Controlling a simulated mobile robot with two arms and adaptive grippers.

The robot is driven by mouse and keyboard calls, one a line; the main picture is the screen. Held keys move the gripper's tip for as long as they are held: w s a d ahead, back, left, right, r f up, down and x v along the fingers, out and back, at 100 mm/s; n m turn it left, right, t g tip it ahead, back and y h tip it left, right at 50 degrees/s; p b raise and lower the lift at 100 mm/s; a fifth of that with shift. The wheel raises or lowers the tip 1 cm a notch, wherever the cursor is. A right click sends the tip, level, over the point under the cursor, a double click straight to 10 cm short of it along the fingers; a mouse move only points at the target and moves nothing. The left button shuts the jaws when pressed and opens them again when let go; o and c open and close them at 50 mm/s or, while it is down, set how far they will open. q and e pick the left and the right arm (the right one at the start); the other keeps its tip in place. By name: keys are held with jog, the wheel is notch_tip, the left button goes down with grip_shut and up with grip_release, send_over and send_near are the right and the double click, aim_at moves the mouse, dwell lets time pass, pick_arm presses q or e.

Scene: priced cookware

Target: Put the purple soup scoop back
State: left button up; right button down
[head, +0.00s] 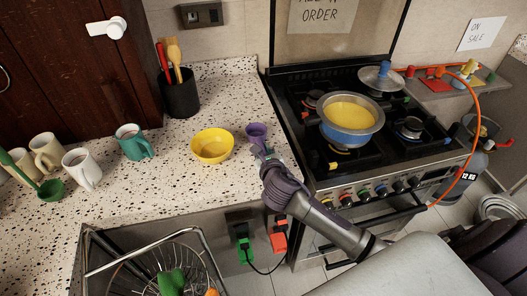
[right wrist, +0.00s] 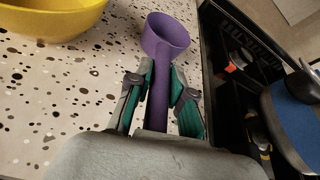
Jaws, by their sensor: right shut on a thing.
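The purple soup scoop (head: 256,131) is at the right end of the speckled counter, beside the stove. In the right wrist view, its round cup (right wrist: 170,37) points away from me and its handle runs back between the fingers. My right gripper (head: 264,152) is shut on the handle; its teal-padded fingers (right wrist: 164,92) sit on both sides of it. I cannot tell whether the scoop touches the counter. My left gripper is not in view.
A yellow bowl (head: 212,147) stands just left of the scoop. A black utensil holder (head: 179,97) is at the back. Mugs and a green ladle (head: 50,188) are at left. The stove (head: 290,125) holds a blue pot (head: 350,124). A wire basket (head: 150,262) is in front.

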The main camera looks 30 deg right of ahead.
jog(key=shift+f, duration=0.15)
jog(key=c, duration=1)
grip_release()
jog(key=shift+c, duration=0.2)
jog(key=shift+s, duration=0.15)
jog(key=v, duration=1.1)
jog(key=shift+s+r, duration=0.3)
jog(key=shift+a, duration=0.15)
